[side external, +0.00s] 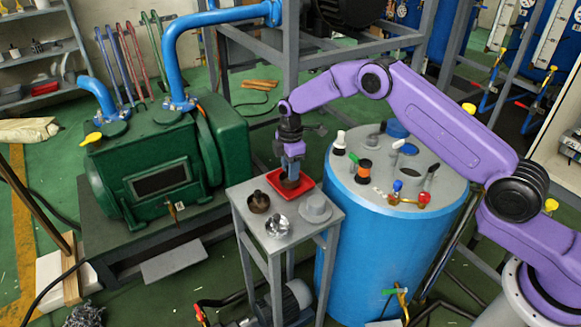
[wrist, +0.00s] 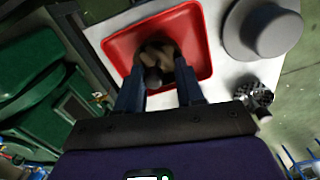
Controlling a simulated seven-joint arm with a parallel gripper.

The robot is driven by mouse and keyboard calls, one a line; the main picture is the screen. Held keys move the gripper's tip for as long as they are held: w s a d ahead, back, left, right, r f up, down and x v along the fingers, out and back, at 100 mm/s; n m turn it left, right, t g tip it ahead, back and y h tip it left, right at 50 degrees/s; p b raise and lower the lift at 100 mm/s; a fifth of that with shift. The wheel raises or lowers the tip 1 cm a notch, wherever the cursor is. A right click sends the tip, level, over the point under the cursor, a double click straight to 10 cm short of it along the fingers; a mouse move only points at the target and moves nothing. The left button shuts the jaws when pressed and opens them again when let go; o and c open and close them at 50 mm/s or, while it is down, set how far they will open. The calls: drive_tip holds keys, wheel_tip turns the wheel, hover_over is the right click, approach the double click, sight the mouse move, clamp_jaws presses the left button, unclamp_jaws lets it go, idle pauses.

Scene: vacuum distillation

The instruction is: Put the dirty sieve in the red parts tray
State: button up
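The red parts tray (side external: 278,186) lies on the small grey table, and it fills the upper middle of the wrist view (wrist: 118,43). My gripper (side external: 291,172) points down over the tray. A brown, stained piece that looks like the dirty sieve (side external: 290,183) is at its fingertips, inside the tray's outline. In the wrist view it shows as a brown round piece with a dark knob (wrist: 153,76) between the two fingers (wrist: 160,76), which appear closed against its sides. Whether it touches the tray floor cannot be told.
On the same table stand a dark brown cup-like part (side external: 259,202), a shiny metal part (side external: 277,226) and a grey hat-shaped part (side external: 315,208). The blue drum (side external: 345,245) with fittings on top is close on the right. The green pump (side external: 150,165) is on the left.

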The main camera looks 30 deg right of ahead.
idle(0.3)
wheel_tip(320, 180, up, 12)
idle(0.5)
drive_tip(key=shift+r, duration=0.1)
drive_tip(key=s+a+r+m, duration=0.15)
drive_tip(key=s+r, duration=0.35)
drive_tip(key=s, duration=0.7)
drive_tip(key=s+a+r+m, duration=0.15)
drive_tip(key=s+r, duration=0.25)
drive_tip(key=s, duration=0.7)
drive_tip(key=s+d, duration=0.5)
drive_tip(key=s, duration=0.6)
drive_tip(key=s+d+f, duration=0.1)
drive_tip(key=s+d, duration=0.4)
drive_tip(key=s, duration=0.7)
drive_tip(key=shift+s+d+m, duration=0.15)
drive_tip(key=shift+d+m, duration=0.2)
drive_tip(key=shift+m, duration=0.05)
